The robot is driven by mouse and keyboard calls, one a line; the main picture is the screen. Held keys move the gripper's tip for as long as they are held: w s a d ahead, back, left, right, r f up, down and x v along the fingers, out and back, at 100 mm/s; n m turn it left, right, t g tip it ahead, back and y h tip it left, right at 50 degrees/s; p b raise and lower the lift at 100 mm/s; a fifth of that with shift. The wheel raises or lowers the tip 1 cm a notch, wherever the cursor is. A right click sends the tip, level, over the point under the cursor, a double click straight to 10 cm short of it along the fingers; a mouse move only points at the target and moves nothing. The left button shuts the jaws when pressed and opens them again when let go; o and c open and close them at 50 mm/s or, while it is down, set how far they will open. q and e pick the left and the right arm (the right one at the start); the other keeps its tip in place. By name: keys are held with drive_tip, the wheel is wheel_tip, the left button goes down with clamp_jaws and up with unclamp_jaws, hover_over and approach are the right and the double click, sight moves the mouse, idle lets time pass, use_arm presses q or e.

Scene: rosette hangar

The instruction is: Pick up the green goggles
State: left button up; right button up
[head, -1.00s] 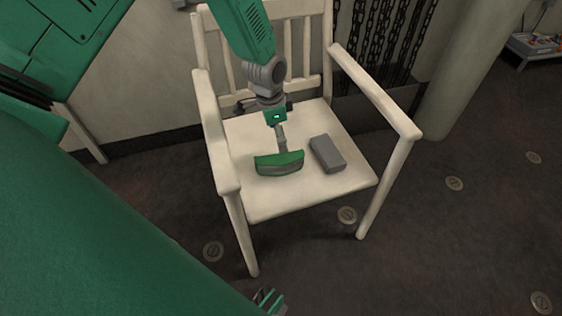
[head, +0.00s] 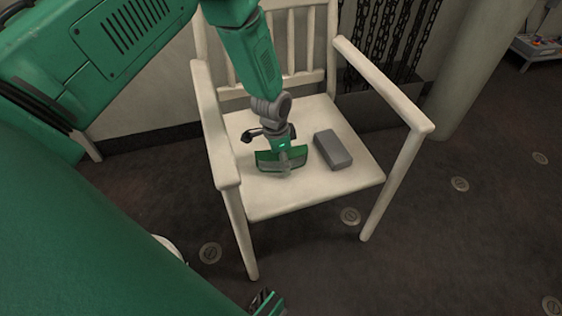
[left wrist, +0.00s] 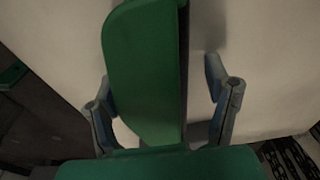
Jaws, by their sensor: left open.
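The green goggles (head: 266,161) lie on the seat of a white wooden chair, toward its left side. In the head view my left gripper (head: 284,165) is right over them and partly covers them. In the left wrist view the goggles (left wrist: 143,70) stretch lengthwise up the picture, green with a dark right edge. The two fingers of my left gripper (left wrist: 158,78) stand apart, one on each side of the goggles.
A grey block (head: 333,149) lies on the chair seat (head: 270,203), just right of the goggles. The chair's armrests (head: 383,86) flank the seat, and its slatted back stands behind. Chains (head: 395,40) hang on the wall behind.

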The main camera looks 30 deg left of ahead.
use_arm(q)
drive_tip(key=shift+d+r, duration=0.25)
drive_tip(key=shift+d, duration=0.05)
drive_tip(key=shift+c, duration=0.3)
drive_tip(key=shift+d, duration=0.15)
drive_tip(key=c, duration=1.2)
drive_tip(key=shift+a, duration=0.25)
